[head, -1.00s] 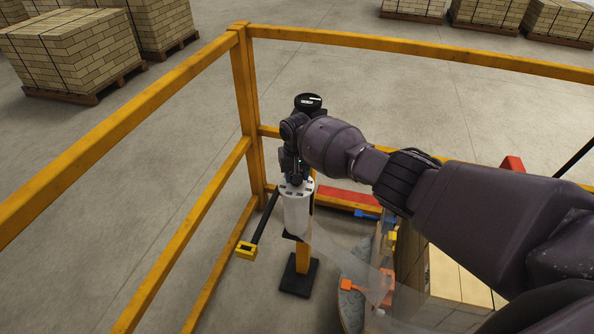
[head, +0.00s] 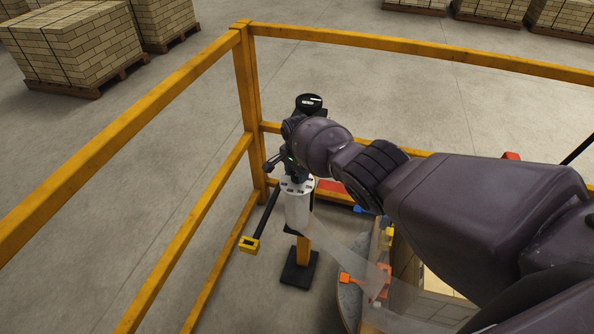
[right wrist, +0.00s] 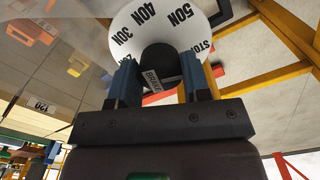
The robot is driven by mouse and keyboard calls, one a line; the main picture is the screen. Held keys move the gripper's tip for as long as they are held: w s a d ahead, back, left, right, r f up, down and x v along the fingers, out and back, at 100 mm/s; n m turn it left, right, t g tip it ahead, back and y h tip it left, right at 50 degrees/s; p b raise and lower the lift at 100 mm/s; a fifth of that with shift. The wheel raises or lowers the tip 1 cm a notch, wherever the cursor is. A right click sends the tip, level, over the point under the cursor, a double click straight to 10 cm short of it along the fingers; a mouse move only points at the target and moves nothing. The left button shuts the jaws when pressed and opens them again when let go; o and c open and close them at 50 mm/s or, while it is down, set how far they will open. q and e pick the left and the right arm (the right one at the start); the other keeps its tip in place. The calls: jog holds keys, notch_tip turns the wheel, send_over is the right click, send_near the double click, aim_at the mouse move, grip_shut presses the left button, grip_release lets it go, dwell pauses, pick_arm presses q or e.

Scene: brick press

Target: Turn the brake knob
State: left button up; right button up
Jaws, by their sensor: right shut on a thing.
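The black brake knob (right wrist: 160,60), with a small "BRAKE" label, stands in the middle of a white dial (right wrist: 205,48) marked 30N, 40N, 50N and STOP. My right gripper (right wrist: 159,77) has its two blue fingers on either side of the knob and is shut on it. In the head view, my right gripper (head: 288,164) is at the top of a white film roll (head: 298,207) on a yellow post; the gripper and wrist hide the knob there. My left gripper is not in view.
Yellow guard rails (head: 246,90) form a corner around the post. A dark bar with a yellow end (head: 249,244) sticks out beside the roll. Clear film runs from the roll to the lower right, towards orange clamps and bricks. Brick pallets (head: 70,50) stand beyond the rails.

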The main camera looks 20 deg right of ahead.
jog(key=shift+w+m, duration=0.1)
jog(key=shift+m, duration=1.1)
jog(key=shift+d, duration=0.1)
jog(key=o, duration=0.9)
jog(key=shift+r, duration=0.15)
